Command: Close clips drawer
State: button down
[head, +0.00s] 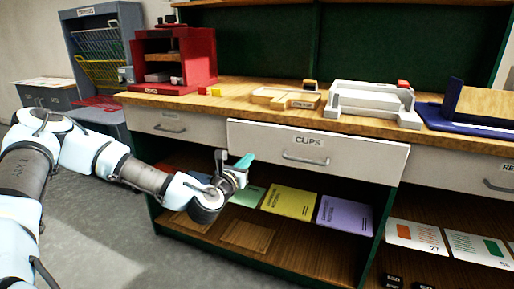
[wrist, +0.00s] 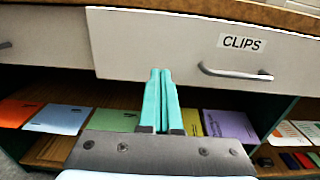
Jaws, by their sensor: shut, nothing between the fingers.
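The clips drawer (head: 317,152) is a pale front with a CLIPS label and a grey bar handle (head: 305,160). In the head view it stands out from the bench front, so it is partly open. It also fills the upper part of the wrist view (wrist: 150,45), with its handle (wrist: 235,73) to the right of my fingers. My gripper (head: 246,160) has teal fingers and is shut and empty. It is in front of the drawer's lower left part. In the wrist view the fingertips (wrist: 160,72) overlap the drawer's lower edge; I cannot tell whether they touch it.
A closed drawer (head: 165,123) is on the left and another (head: 470,172) on the right. Below is an open shelf with a yellow booklet (head: 290,202) and a purple booklet (head: 343,215). The wooden worktop (head: 240,92) holds a red cabinet (head: 205,62) and a white jig (head: 375,103).

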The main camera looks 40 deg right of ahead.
aim_at(262, 145)
jog(key=p+x, duration=0.1)
jog(key=x, duration=0.8)
jog(key=shift+d+r, duration=0.1)
jog(key=shift+d, duration=0.1)
jog(key=x, duration=0.1)
jog(key=b+x, duration=0.2)
jog(key=x, duration=0.1)
jog(key=shift+f, duration=0.25)
jog(key=shift+w+d+r, duration=0.2)
jog(key=shift+d+r, duration=0.05)
jog(key=shift+r, duration=0.2)
jog(key=shift+s, duration=0.1)
